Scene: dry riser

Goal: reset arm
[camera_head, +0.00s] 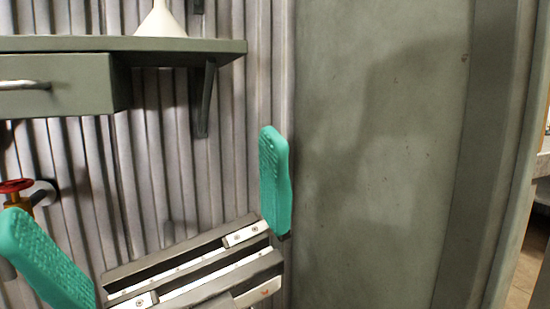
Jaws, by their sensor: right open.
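My right gripper (140,175) fills the lower left of the head view. Its two green ribbed fingers stand wide apart, one at the left edge and one near the middle, with the grey slide rail below them. It is open, and nothing shows between the fingers. The fingers point up in the picture, in front of the corrugated wall. My left gripper is not in view.
A grey-green shelf (190,45) with a drawer (60,84) and a bracket juts out at upper left, a white flared object (160,20) on it. A red-handled valve (16,186) sits at the left edge. A plain grey-green panel (390,150) stands right.

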